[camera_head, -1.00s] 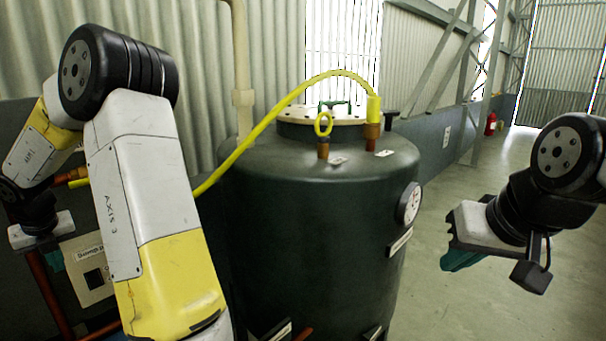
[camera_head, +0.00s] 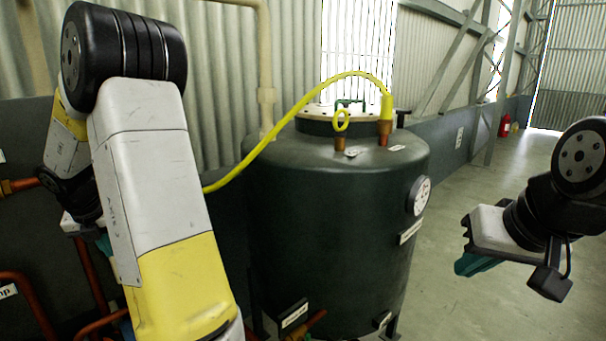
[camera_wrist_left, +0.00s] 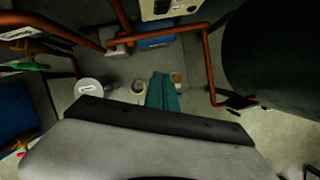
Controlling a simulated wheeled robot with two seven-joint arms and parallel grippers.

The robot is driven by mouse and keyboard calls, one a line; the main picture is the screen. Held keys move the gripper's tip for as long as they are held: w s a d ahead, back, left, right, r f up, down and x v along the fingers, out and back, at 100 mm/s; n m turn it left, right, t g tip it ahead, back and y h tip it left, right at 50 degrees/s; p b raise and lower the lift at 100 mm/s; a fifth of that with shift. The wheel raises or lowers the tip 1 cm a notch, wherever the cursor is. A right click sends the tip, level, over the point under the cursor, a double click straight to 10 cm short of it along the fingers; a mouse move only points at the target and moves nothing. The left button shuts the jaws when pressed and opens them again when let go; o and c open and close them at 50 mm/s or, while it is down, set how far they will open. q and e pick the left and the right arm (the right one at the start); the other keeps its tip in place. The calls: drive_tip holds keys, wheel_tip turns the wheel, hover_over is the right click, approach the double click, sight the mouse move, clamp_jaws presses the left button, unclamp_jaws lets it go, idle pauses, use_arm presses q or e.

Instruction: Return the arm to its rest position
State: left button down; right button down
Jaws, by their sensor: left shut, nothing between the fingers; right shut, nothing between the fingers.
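My left arm stands bent at the left of the head view, its yellow and white link in front. My left gripper (camera_head: 103,243) is mostly hidden behind that link; only a bit of its teal fingers shows. In the left wrist view its teal fingers (camera_wrist_left: 162,92) are together with nothing between them, above the floor. My right gripper (camera_head: 476,264) hangs at the right of the head view, shut and empty, clear of the tank.
A dark green tank (camera_head: 330,220) with a yellow hose (camera_head: 285,118) stands in the middle. Copper pipes (camera_head: 92,280) run close to my left gripper. Pipes (camera_wrist_left: 208,65) and a white bucket (camera_wrist_left: 88,87) show below it. Open floor (camera_head: 450,310) lies at the right.

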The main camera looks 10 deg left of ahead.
use_arm(q)
drive_tip(key=w+d+r+m+t+h, duration=0.15)
drive_tip(key=w+d+r+m, duration=0.25)
drive_tip(key=d+m, duration=0.65)
drive_tip(key=w+d+r+m+t+h, duration=0.1)
drive_tip(key=w+d+r+m+h, duration=0.25)
drive_tip(key=d+m, duration=0.75)
drive_tip(key=s+d+r+m, duration=0.1)
drive_tip(key=s+d+m, duration=0.2)
drive_tip(key=d+m, duration=0.4)
drive_tip(key=s+d+r+m, duration=0.2)
drive_tip(key=s+d+m, duration=0.1)
drive_tip(key=d+m, duration=0.4)
drive_tip(key=s+d+r+m, duration=0.2)
drive_tip(key=s+d+m, duration=0.1)
drive_tip(key=d+m, duration=0.5)
drive_tip(key=d, duration=0.3)
drive_tip(key=shift+s+d, duration=0.3)
drive_tip(key=shift+s, duration=0.1)
